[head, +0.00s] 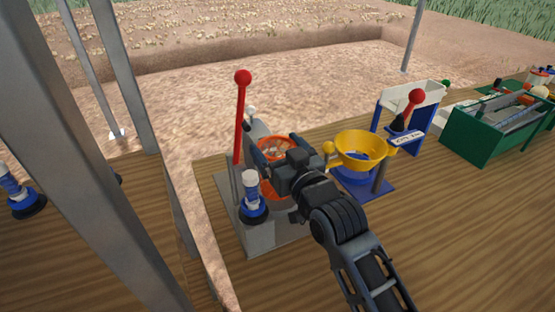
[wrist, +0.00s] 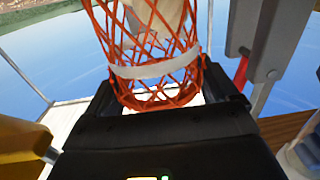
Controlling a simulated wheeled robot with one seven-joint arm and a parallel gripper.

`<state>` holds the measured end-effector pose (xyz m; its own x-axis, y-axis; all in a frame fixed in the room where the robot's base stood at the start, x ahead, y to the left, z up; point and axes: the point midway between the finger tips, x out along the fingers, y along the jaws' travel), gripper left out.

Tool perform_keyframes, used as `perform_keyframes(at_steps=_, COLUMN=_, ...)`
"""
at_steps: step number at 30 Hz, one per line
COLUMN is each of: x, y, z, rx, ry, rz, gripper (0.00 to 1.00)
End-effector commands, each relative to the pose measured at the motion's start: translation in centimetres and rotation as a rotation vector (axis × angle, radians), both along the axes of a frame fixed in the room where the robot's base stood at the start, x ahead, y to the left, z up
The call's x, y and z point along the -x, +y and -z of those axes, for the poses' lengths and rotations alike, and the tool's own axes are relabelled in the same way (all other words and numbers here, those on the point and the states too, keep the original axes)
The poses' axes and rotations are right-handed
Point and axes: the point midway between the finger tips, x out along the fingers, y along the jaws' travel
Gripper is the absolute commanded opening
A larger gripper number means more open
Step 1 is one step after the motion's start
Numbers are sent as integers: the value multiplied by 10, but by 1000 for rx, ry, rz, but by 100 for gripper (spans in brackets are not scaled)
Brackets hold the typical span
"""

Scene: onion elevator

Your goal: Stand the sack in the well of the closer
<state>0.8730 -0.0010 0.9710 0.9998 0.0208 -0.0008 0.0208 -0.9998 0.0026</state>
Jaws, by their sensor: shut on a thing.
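The sack (wrist: 160,75) is an orange-red mesh net with a white band and pale contents. In the wrist view it stands between the dark fingers of my gripper (wrist: 165,100), which is shut on it. In the head view the sack (head: 270,185) shows behind and below my gripper (head: 268,165). The closer (head: 258,236) is a grey stand with a tall red lever (head: 240,120) at its left. The sack is over or at the closer's base. My gripper and arm cover much of it, so I cannot tell whether its bottom rests in the well.
A yellow funnel (head: 362,155) on a blue stand is close to the right of my gripper. Behind it stands a blue and white chute (head: 410,98) with a red-knobbed lever. Grey posts (head: 90,140) rise at left. The front-right tabletop is clear.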

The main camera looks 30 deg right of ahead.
Motion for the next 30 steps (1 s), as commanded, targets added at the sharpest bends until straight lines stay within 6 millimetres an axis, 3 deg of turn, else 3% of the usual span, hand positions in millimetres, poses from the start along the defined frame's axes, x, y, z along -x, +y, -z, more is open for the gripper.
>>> perform_keyframes(at_steps=9, x=-1, y=0, z=32, rx=-1, ry=1, rz=0, gripper=43)
perform_keyframes(at_steps=22, x=-1, y=0, z=39, rx=0, ry=-1, rz=0, gripper=43)
perform_keyframes(at_steps=23, x=0, y=0, z=39, rx=0, ry=0, rz=0, gripper=88)
perform_keyframes(at_steps=27, x=0, y=0, z=38, rx=0, ry=0, rz=0, gripper=100)
perform_keyframes(at_steps=30, x=0, y=0, z=38, rx=0, ry=0, rz=0, gripper=100)
